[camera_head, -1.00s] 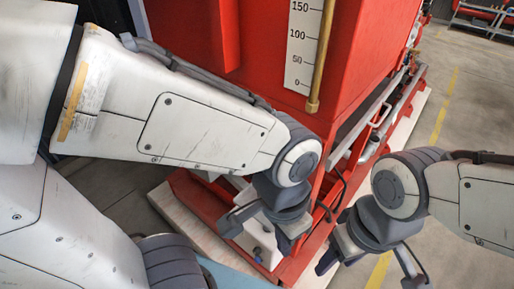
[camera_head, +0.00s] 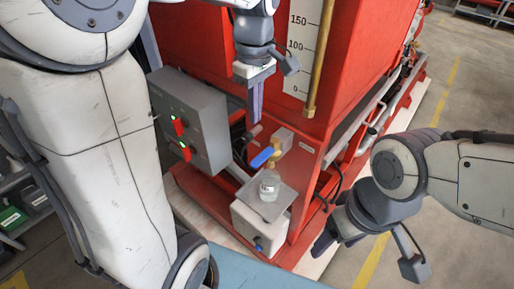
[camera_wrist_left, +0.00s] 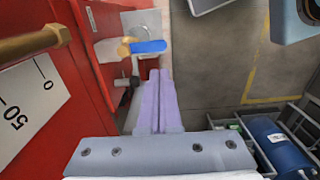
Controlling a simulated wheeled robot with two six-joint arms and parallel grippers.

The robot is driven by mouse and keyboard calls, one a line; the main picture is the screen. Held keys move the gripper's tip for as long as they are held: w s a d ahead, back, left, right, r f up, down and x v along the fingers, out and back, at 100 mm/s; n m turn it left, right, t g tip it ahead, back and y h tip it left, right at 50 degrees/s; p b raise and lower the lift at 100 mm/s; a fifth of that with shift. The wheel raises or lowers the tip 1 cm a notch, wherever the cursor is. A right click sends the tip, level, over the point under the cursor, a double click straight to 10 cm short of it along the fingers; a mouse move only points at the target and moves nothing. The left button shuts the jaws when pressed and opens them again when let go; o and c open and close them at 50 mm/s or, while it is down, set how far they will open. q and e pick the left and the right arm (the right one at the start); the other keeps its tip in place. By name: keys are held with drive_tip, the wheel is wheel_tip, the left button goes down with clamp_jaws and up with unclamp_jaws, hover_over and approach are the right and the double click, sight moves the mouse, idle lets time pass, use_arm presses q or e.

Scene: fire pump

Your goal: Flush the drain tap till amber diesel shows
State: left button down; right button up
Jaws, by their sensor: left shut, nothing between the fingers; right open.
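The drain tap is a brass valve (camera_head: 276,147) with a blue lever (camera_head: 262,156), low on the red tank's front. In the left wrist view the blue lever (camera_wrist_left: 149,46) lies crosswise beyond my fingertips. A clear jar (camera_head: 270,186) with a pale label stands below the tap; no amber shows in it. My left gripper (camera_head: 255,118) is shut and empty, fingers pointing down, above the tap and apart from it. Its closed fingers also show in the left wrist view (camera_wrist_left: 158,75). My right gripper (camera_head: 368,257) is open and empty, right of the jar.
The jar stands on a grey plate (camera_head: 284,203) over a white box (camera_head: 247,226). A grey control box (camera_head: 203,120) with red switches and green lights is left of the tap. A white level scale (camera_head: 298,62) and brass tube (camera_head: 318,65) are on the red tank (camera_head: 368,45).

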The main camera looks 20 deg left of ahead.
sight(256, 162)
use_arm(q)
drive_tip(key=shift+f, duration=0.1)
wheel_tip(256, 162, down, 14)
drive_tip(key=p, duration=0.2)
drive_tip(key=shift+p, duration=0.3)
use_arm(e)
wheel_tip(256, 162, up, 3)
drive_tip(key=shift+f, duration=0.2)
drive_tip(key=shift+f, duration=0.1)
